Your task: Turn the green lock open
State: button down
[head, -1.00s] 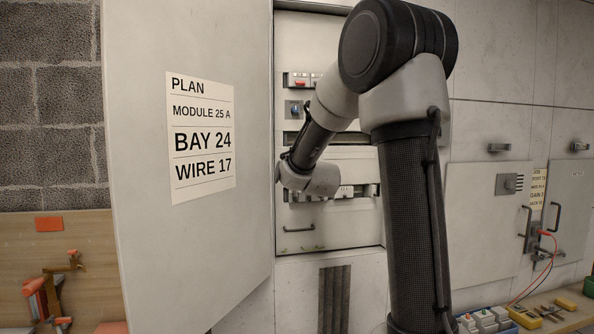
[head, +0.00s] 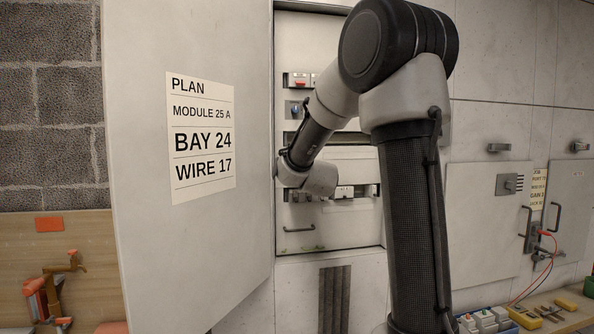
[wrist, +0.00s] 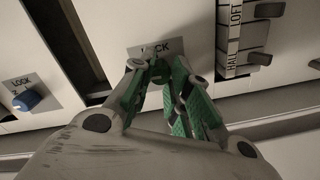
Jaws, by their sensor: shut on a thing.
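The green lock (wrist: 159,73) is a small green knob under a plate marked LOCK (wrist: 155,50) in the wrist view. My gripper (wrist: 161,71) is at this knob, with its green-padded fingers closed around it. The fingers cover part of the knob, so how far it is turned cannot be told. In the head view my arm hides the gripper and the green lock. A blue lock knob (wrist: 27,100) with its own LOCK plate is to the left in the wrist view. It also shows on the open cabinet in the head view (head: 295,108).
Labelled breakers (wrist: 243,38) stand right of the lock in the wrist view. The open cabinet door (head: 190,250) with a PLAN sheet (head: 203,138) is at the left. A red switch (head: 299,80) is above the blue lock. Tools lie on the bench at the right.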

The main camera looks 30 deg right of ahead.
jog(key=shift+n, duration=0.3)
dwell(0.4)
jog(key=c, duration=1.3)
grip_release()
jog(key=shift+s, duration=0.1)
jog(key=v, duration=1.1)
jog(key=shift+s+a, duration=0.15)
jog(key=shift+s, duration=0.2)
